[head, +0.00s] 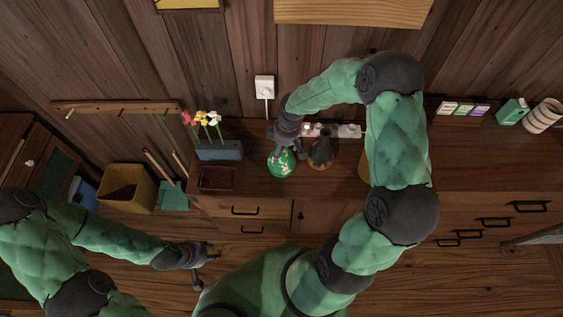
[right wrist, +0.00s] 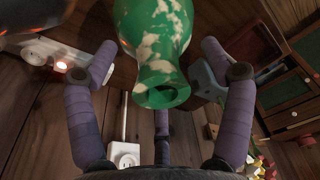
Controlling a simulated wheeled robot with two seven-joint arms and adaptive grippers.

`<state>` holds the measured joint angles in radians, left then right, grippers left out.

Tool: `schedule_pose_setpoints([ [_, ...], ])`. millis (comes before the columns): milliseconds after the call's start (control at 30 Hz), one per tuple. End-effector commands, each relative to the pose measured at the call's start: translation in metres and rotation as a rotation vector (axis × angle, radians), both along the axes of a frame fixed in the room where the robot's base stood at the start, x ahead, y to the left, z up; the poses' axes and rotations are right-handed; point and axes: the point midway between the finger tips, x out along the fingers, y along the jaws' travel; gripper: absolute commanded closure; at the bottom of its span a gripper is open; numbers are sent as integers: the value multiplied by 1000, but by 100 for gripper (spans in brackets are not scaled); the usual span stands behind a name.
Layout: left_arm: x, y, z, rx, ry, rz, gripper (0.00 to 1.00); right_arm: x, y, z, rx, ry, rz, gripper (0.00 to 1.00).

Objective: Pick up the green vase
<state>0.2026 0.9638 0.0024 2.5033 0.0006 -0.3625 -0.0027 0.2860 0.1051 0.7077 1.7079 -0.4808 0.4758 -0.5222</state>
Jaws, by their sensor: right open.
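The green vase (head: 281,163) with cream blotches stands on the wooden cabinet top in the head view. In the right wrist view the vase (right wrist: 158,40) fills the upper middle, its open mouth facing the camera. My right gripper (head: 290,143) is at the vase from the wall side. Its fingers are spread open on both sides of the vase in the right wrist view (right wrist: 158,65), and I see a gap at the neck. My left gripper (head: 208,253) is low at the left, away from the vase and in front of the cabinet; its finger opening is unclear.
A brown vase (head: 320,153) stands close to the right of the green vase. A power strip (head: 348,131) lies behind it. A blue-grey planter (head: 219,150) with flowers and a dark red tray (head: 217,178) are to the left. A wall outlet (head: 264,87) is behind.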

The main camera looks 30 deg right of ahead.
Motion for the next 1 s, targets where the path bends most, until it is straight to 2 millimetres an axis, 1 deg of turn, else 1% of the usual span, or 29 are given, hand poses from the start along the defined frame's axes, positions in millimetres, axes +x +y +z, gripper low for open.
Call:
schedule_pose_setpoints([
  [33, 0, 0, -2, 0, 0, 0, 60, 1, 0, -7, 1, -1, 0, 18],
  [100, 0, 0, -3, 0, 0, 0, 60, 1, 1, -10, 1, -1, 0, 18],
  [300, 0, 0, -2, 0, 0, 0, 60, 1, 1, -9, 0, -2, 0, 18],
  [367, 0, 0, -2, 0, 0, 0, 60, 1, 1, -9, 0, -2, 0, 35],
  [400, 0, 0, -2, 0, 0, 0, 60, 1, 1, -9, 0, -2, 0, 46],
  [467, 0, 0, -2, 0, 0, 0, 60, 1, 1, -9, 0, -2, 0, 63],
  [500, 0, 0, -2, 0, 0, 0, 60, 1, 1, -9, 1, -2, 0, 75],
  [600, 0, 0, -2, 0, 0, 0, 60, 1, 1, -10, 1, 0, 0, 100],
  [1000, 0, 0, -2, 0, 0, 0, 60, 1, 2, -10, 1, 0, 0, 100],
])
